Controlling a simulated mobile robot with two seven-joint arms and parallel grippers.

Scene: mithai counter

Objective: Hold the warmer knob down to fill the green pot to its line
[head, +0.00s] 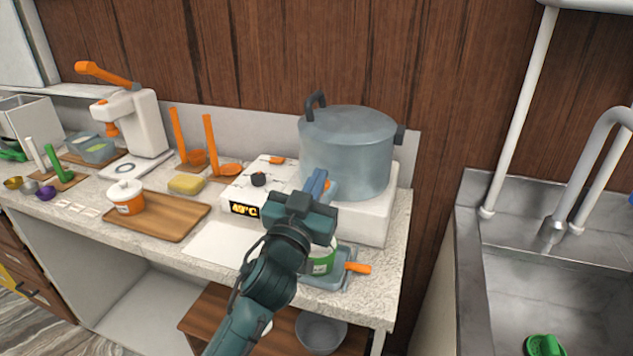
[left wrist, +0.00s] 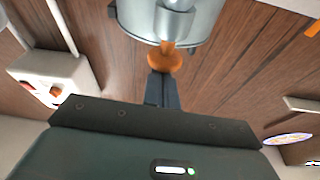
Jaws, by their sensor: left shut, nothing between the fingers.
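The white warmer (head: 366,222) carries a large grey lidded pot (head: 345,150) and has a lit display (head: 244,209) reading about 49°C. My left gripper (head: 318,183) is shut and empty in front of the large pot. Its fingertips are at the orange knob (head: 329,185) on the pot's front. In the left wrist view the shut fingers (left wrist: 161,88) meet or nearly meet this orange knob (left wrist: 165,60); I cannot tell if they press it. The white and green pot (head: 320,262) stands below, partly hidden by my gripper and arm; its fill level and line are not visible.
A wooden board (head: 165,229) with an orange and white jar (head: 127,197) lies left. A metal sink (head: 520,290) is at the right.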

